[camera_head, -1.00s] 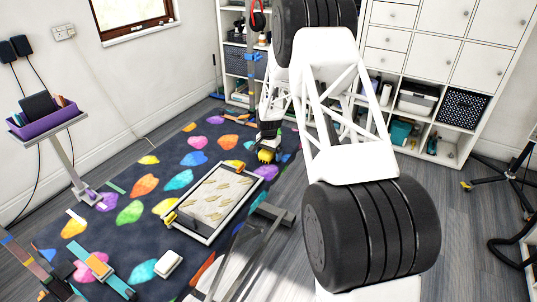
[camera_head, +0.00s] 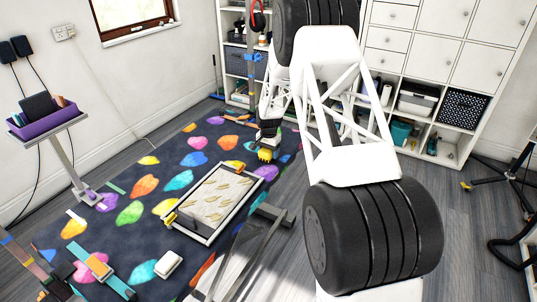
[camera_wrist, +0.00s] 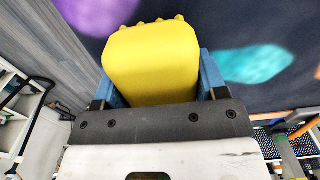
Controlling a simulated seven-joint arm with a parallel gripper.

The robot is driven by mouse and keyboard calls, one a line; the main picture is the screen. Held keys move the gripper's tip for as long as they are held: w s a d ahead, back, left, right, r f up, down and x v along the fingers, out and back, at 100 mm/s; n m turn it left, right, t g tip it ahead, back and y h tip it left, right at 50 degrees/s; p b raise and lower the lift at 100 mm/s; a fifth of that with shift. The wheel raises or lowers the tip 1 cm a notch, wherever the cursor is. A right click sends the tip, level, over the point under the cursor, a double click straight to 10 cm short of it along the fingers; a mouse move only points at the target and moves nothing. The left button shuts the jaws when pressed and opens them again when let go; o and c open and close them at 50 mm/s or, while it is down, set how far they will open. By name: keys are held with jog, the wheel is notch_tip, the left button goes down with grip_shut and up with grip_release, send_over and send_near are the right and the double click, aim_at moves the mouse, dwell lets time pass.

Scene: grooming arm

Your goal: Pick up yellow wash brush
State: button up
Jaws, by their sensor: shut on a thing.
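The yellow wash brush (camera_wrist: 152,62) fills the middle of the wrist view, held between the blue fingers of my gripper (camera_wrist: 155,85). Short nubs show along its far edge. In the head view the brush (camera_head: 265,155) is a small yellow patch below my gripper (camera_head: 267,146), near the far end of the patterned mat. My gripper is shut on the brush. The brush looks a little above the mat, but the exact gap cannot be told.
A framed tray (camera_head: 238,207) lies on the dark mat (camera_head: 150,205) with colourful spots, left of and nearer than my gripper. A purple bin (camera_head: 47,124) stands on a post at left. White shelving (camera_head: 440,135) lines the back. A white block (camera_head: 169,264) lies in front.

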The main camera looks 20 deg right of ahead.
jog(key=shift+s+r, duration=0.2)
jog(key=shift+r, duration=0.45)
jog(key=shift+s+r, duration=0.15)
jog(key=shift+r, duration=0.45)
jog(key=s+a+r, duration=0.1)
jog(key=s, duration=1.4)
jog(key=shift+a+r, duration=0.2)
jog(key=shift+a, duration=0.15)
jog(key=shift+s, duration=0.1)
